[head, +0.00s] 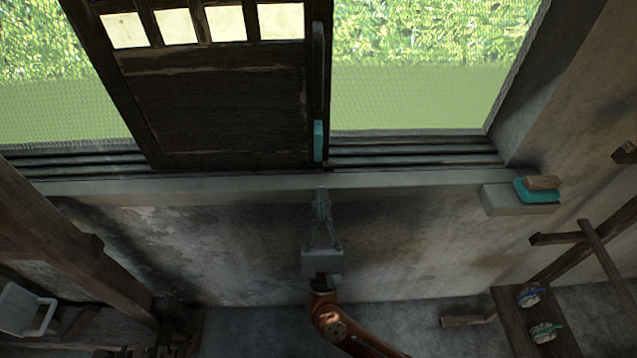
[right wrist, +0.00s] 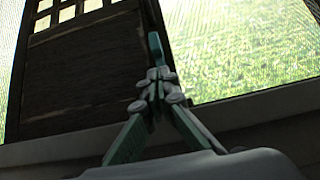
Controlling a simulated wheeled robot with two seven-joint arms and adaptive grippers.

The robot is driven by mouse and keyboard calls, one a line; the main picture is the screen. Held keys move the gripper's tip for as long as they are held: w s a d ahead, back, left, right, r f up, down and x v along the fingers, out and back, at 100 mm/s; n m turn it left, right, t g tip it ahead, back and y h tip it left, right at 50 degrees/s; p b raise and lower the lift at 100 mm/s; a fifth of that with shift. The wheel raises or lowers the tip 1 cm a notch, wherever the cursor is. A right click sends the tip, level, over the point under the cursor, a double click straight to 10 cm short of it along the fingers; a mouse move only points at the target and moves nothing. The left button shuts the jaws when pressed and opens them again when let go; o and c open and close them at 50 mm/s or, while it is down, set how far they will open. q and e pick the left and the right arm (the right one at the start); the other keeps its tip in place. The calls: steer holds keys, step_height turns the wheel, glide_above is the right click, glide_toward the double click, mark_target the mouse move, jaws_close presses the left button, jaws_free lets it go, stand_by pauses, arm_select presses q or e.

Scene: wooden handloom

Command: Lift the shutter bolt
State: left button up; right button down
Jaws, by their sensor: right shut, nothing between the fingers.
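The shutter bolt (head: 318,141) is a teal upright piece low on the right edge of the dark wooden shutter (head: 220,115). The bolt also shows in the right wrist view (right wrist: 155,47), just beyond the fingertips. My right gripper (head: 322,192) is shut and empty, in front of the sill and below the bolt in the head view. In the right wrist view its closed fingertips (right wrist: 158,80) overlap the bolt's lower end, and I cannot tell whether they touch it. My left gripper is not in view.
The sill (head: 420,181) runs below the shutter with grooved tracks. A teal and brown block (head: 538,190) sits on a ledge at the right. Wooden loom beams stand at the lower left, and a wooden stand (head: 540,315) with small coloured items is at the lower right.

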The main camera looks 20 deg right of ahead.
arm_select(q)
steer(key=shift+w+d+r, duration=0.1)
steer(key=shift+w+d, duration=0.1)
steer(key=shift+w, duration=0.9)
arm_select(e)
steer(key=shift+s+a+f, duration=0.25)
steer(key=shift+s+f, duration=0.1)
steer(key=shift+f, duration=0.05)
